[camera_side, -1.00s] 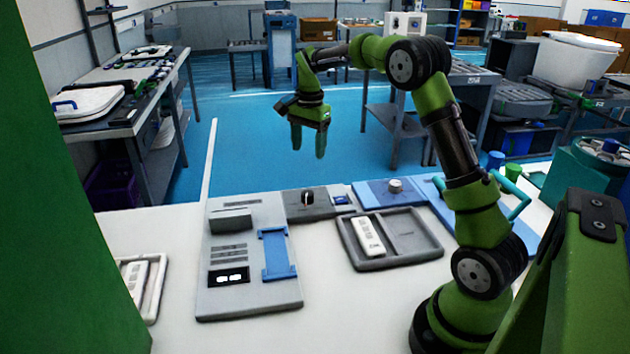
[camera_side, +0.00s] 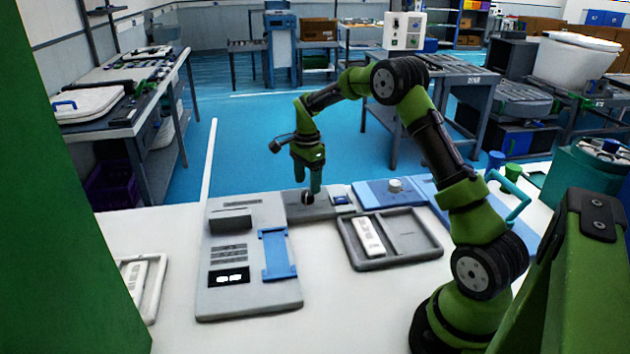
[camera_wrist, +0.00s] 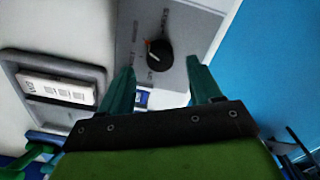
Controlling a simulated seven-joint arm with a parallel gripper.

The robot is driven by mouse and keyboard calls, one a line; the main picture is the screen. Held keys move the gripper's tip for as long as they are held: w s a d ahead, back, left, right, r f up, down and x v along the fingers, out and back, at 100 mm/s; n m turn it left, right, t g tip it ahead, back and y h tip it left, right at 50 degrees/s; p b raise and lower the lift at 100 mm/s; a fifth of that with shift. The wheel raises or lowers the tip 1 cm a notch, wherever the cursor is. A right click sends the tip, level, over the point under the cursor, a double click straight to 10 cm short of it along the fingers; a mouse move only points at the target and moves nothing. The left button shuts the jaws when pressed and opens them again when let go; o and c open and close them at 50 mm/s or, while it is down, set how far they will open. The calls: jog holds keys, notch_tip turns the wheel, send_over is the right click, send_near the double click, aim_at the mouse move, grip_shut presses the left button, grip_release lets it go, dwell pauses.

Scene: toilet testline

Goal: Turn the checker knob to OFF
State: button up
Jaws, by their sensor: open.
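The checker knob (camera_side: 307,197) is a dark round knob on a grey panel (camera_side: 293,209) at the back of the white table. In the wrist view the knob (camera_wrist: 158,54) shows an orange-white pointer mark, with small lettering around it that is too blurred to read. My gripper (camera_side: 308,188) is above the panel, its green fingers pointing down at the knob. In the wrist view my gripper (camera_wrist: 162,80) is open, and the knob lies beyond and between the fingertips. I cannot tell whether either finger touches it.
A grey tray (camera_side: 430,250) holding a white remote (camera_side: 369,237) lies right of the panel. A blue unit with a pale knob (camera_side: 395,185) stands behind the tray. A grey fixture with a blue bracket (camera_side: 278,254) is at the left. Bare white table lies in front.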

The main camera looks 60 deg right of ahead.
aim_at(308, 193)
jog(key=shift+f, duration=1.9)
jog(key=c, duration=1)
jog(key=shift+c, duration=0.2)
